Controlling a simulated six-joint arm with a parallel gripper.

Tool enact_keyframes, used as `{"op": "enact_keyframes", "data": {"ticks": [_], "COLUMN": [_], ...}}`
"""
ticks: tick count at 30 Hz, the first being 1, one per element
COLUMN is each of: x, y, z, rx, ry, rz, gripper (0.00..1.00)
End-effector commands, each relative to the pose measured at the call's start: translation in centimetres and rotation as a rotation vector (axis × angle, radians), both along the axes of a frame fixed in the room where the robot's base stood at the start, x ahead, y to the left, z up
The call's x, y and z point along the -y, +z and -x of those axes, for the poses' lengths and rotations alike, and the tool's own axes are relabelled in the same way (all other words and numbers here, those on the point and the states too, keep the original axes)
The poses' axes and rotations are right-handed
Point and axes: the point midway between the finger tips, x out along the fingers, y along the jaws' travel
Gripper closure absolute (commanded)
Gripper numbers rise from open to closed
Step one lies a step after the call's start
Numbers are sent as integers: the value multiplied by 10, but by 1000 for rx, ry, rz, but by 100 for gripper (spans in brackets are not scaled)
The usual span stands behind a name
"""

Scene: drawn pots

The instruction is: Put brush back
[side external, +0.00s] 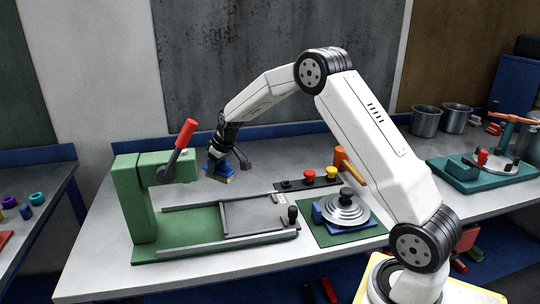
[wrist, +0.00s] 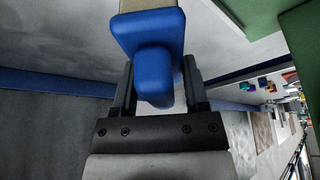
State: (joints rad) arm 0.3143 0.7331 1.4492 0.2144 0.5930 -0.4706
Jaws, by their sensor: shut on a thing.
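The brush (side external: 219,172) has a blue body and tan bristles. In the side view it hangs below my gripper (side external: 222,158), behind the green press, and seems to be just above the grey bench top or touching it; I cannot tell which. In the wrist view the blue brush (wrist: 150,45) fills the top middle, its rounded handle between the two dark fingers of my gripper (wrist: 155,80). My gripper is shut on this handle. A strip of tan bristles shows at the top edge.
The green press (side external: 135,200) with its red-handled lever (side external: 183,140) stands close on the left. A button panel (side external: 308,180) and a round metal device (side external: 343,208) lie to the right. Two grey pots (side external: 426,121) stand far right. The bench (side external: 110,250) is bare at front left.

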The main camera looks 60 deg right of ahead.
Motion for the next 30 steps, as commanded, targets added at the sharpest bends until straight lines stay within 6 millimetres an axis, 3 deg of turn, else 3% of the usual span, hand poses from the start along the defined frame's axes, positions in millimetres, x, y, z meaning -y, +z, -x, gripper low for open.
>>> {"op": "enact_keyframes", "data": {"ticks": [15, 30], "x": [9, 12], "y": [-48, -58], "z": [-41, -50], "rx": [-1, 0], "ry": [1, 0], "rz": [-1, 0], "gripper": [89, 89]}}
